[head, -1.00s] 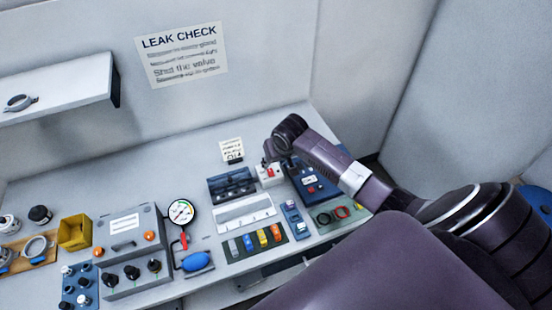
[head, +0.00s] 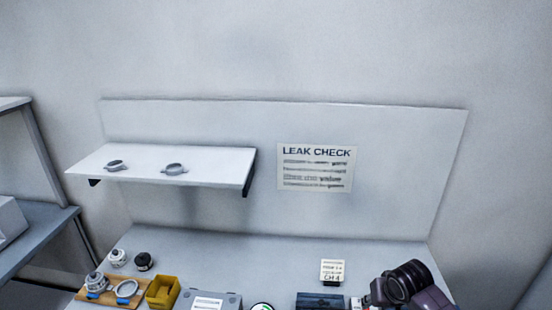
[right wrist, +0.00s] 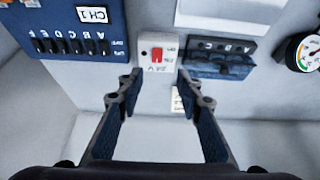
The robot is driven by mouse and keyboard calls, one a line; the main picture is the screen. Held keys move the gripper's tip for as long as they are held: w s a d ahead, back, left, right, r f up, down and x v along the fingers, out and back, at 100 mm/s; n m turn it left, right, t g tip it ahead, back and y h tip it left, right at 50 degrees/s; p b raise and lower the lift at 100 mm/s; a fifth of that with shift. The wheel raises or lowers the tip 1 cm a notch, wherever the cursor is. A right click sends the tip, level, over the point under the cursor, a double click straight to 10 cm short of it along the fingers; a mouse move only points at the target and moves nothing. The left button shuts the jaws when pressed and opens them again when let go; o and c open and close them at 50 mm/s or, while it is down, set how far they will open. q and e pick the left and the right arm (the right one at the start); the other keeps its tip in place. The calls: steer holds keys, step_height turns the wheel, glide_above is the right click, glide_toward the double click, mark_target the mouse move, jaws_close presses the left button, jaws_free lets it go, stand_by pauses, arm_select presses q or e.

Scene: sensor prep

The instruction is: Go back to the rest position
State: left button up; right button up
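My right gripper (right wrist: 157,80) is open in the right wrist view, its two fingers spread apart with nothing held between them. Just beyond the fingertips is a small white box with a red switch (right wrist: 157,54), marked 24 V. I cannot tell whether a fingertip touches it. In the head view my right arm's dark wrist end (head: 405,284) shows at the lower right, over the back of the bench; its fingers are hidden there. My left gripper is not in view.
The bench (head: 290,255) holds a yellow bin (head: 162,292) and a wooden board with clamp parts at left. A shelf (head: 210,158) with two clamps juts from the wall. A blue panel (right wrist: 70,25) and a gauge (right wrist: 305,50) flank the switch box.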

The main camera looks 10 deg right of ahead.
steer(key=s+a+f+n+y, duration=0.1)
steer(key=s+a+f+n, duration=0.25)
steer(key=s+a, duration=0.95)
steer(key=s+a+r+g, duration=0.15)
steer(key=s+r, duration=0.25)
steer(key=s, duration=1)
step_height(320, 180, down, 34)
steer(key=s+n+g+b, duration=0.1)
steer(key=s+b, duration=0.2)
steer(key=b, duration=0.5)
steer(key=s+d+f+b, duration=0.1)
steer(key=s+f+b, duration=0.2)
steer(key=s+f, duration=0.5)
steer(key=s+d+f+g+b, duration=0.1)
steer(key=s+f+b, duration=0.2)
steer(key=s+f, duration=0.5)
step_height(320, 180, down, 7)
steer(key=shift+s+r, duration=0.1)
steer(key=shift+s, duration=0.3)
steer(key=shift+d, duration=0.1)
